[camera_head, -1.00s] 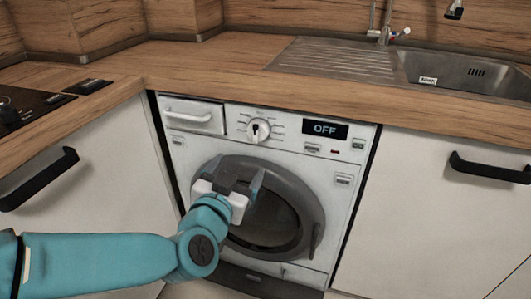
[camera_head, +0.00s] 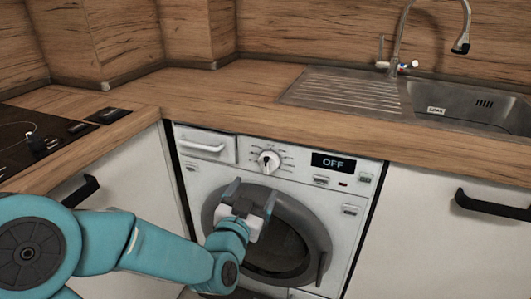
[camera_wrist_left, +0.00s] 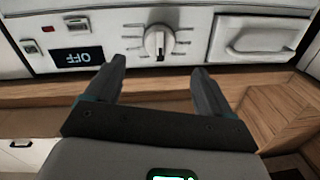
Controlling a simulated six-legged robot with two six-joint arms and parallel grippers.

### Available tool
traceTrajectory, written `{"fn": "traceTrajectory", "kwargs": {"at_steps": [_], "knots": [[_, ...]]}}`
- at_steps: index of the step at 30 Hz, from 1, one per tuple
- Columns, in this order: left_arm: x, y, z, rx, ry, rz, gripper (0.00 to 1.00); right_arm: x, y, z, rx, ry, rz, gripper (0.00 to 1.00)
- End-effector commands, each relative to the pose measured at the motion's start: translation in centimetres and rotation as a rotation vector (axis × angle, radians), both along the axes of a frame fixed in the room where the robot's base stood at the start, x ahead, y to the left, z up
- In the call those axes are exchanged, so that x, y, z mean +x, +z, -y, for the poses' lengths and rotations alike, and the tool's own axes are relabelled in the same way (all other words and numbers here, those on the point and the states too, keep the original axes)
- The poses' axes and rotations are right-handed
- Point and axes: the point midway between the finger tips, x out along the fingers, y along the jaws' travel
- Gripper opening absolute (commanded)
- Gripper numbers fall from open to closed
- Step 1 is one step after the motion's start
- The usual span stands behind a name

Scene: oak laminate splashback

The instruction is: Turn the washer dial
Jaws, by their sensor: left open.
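The washer dial (camera_head: 268,160) is a round white knob on the control panel of the white washer (camera_head: 337,217), left of a display (camera_head: 333,163) reading OFF. My left gripper (camera_head: 252,190) is open and empty, in front of the washer door and a little below the dial. In the left wrist view the dial (camera_wrist_left: 159,42) shows just beyond the gap between the open fingers (camera_wrist_left: 157,78), and the picture is upside down. The fingers look apart from the dial. My right gripper is not in view.
A detergent drawer (camera_head: 207,145) sits left of the dial. The wooden worktop (camera_head: 230,95) overhangs above, with a hob (camera_head: 30,135) at left and a sink (camera_head: 470,105) at right. Black cabinet handles (camera_head: 80,190) stick out on both sides.

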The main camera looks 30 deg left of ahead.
Motion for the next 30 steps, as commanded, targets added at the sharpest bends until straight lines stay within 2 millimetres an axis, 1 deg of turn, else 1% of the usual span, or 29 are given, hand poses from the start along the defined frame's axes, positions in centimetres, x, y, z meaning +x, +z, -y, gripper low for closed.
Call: {"fn": "traceTrajectory", "kwargs": {"at_steps": [1,5,6,7,12,16,21,29,30], "knots": [[0.6,0.8,-0.2,0.001,0.0,-0.008,0.82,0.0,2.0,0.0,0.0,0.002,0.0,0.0],[1.6,0.7,-0.5,-0.003,-0.002,-0.007,0.82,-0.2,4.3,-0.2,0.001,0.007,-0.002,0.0],[2.2,0.2,-0.7,-0.005,-0.001,-0.002,0.82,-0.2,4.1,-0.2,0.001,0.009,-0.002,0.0],[3.0,-0.2,-1.0,-0.003,-0.001,0.003,0.82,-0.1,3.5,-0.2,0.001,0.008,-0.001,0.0],[6.5,-0.2,-2.0,-0.002,-0.001,0.003,0.82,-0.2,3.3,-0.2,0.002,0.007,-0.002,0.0],[8.3,-0.2,-2.6,-0.002,-0.001,0.003,0.82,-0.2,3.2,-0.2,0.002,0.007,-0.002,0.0],[9.3,-0.2,-2.9,-0.003,-0.002,0.001,0.82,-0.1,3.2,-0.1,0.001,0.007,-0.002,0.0],[9.4,-0.1,-3.0,-0.003,-0.001,0.002,0.82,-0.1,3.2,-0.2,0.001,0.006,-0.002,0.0],[9.4,-0.1,-3.0,-0.003,-0.001,0.002,0.73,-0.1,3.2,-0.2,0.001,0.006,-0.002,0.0]]}}
